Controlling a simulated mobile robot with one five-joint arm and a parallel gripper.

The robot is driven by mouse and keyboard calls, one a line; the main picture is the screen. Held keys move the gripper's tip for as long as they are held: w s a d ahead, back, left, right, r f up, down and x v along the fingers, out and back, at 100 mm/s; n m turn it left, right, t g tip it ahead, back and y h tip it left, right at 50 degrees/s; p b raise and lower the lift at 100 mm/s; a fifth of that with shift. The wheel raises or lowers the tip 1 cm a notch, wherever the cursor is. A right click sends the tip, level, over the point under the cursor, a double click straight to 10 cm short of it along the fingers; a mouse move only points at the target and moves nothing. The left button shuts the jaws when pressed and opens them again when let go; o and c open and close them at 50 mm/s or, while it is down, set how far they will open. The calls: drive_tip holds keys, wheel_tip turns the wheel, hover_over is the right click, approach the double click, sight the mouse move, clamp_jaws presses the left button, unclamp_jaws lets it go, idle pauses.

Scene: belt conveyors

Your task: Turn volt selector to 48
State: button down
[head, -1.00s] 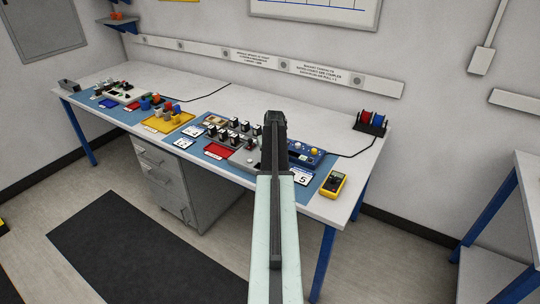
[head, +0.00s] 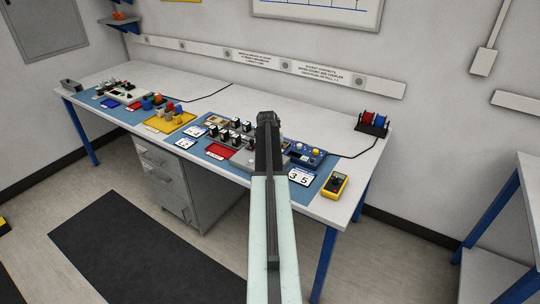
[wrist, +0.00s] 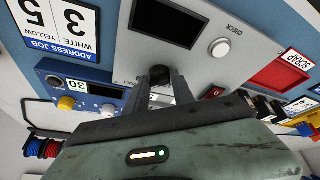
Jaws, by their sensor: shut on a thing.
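My gripper (wrist: 160,90) is shut on a dark round knob (wrist: 159,73) on a light grey panel (wrist: 132,68). A finger lies on each side of the knob. The panel also has a dark display (wrist: 170,22) and a white button marked CHECK (wrist: 219,47). The knob's pointer and any 48 marking cannot be made out. In the head view my gripper (head: 267,120) is over the right part of the bench, and my arm hides the knob.
A blue unit (head: 304,153) with small knobs and a label reading 30 stands close beside the panel. A white card (head: 300,177) and a yellow meter (head: 335,185) lie at right. A red tray (head: 219,151), yellow tray (head: 170,123) and spool rack (head: 372,122) are on the bench (head: 225,98).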

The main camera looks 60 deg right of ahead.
drive_tip(key=shift+a+f, duration=0.1)
drive_tip(key=shift+a, duration=0.05)
drive_tip(key=c, duration=1.4)
unclamp_jaws()
drive_tip(key=p+v, duration=0.7)
drive_tip(key=v, duration=0.1)
drive_tip(key=shift+w+f, duration=0.1)
